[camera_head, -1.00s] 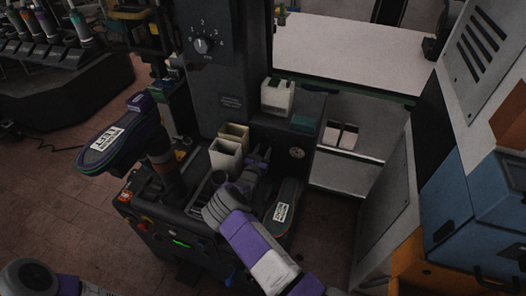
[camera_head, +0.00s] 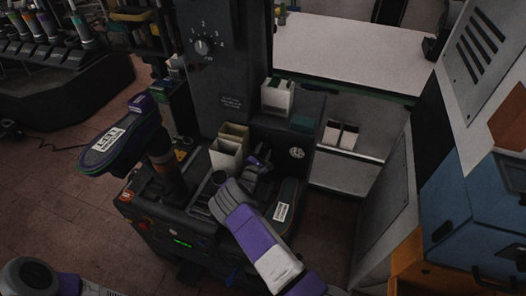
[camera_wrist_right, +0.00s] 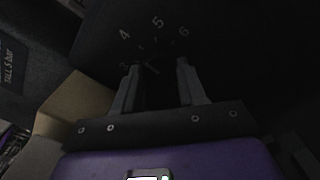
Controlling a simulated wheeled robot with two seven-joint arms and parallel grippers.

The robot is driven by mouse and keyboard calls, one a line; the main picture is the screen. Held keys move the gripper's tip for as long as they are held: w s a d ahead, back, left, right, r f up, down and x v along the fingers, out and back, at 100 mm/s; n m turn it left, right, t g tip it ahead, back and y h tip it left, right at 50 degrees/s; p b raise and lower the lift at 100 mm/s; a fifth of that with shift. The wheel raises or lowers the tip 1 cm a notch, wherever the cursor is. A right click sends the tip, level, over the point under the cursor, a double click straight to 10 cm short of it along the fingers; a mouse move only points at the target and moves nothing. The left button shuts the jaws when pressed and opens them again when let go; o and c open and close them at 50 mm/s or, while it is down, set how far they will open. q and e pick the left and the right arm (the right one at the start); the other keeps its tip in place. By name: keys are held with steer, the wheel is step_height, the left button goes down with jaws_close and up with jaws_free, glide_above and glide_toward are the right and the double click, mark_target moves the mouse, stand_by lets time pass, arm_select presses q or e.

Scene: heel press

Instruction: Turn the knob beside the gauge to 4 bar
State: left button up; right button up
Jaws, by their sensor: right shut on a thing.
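The gauge (camera_head: 297,153) is a small pale round dial on the dark machine's front, too small to read. My right gripper (camera_head: 258,163) is at the machine panel left of the gauge. In the right wrist view its two fingers (camera_wrist_right: 158,68) are closed on a dark knob (camera_wrist_right: 152,66), which is mostly in shadow. A printed scale with 4, 5 and 6 (camera_wrist_right: 157,22) arcs above the knob. The knob's pointer setting cannot be read. In the head view the gripper hides the knob. My left gripper is out of view.
Another dial knob (camera_head: 202,46), numbered up to 4, is on the upright column. Pale bins (camera_head: 226,153) stand left of my right gripper. An orange and blue cabinet stands at right.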

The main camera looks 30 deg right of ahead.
steer(key=shift+f, duration=0.1)
stand_by(0.4)
steer(key=o, duration=1)
steer(key=shift+o, duration=0.2)
steer(key=p+v, duration=0.1)
steer(key=v, duration=0.6)
steer(key=shift+s+a+p, duration=0.2)
steer(key=shift+a+p, duration=0.05)
steer(key=shift+p, duration=0.15)
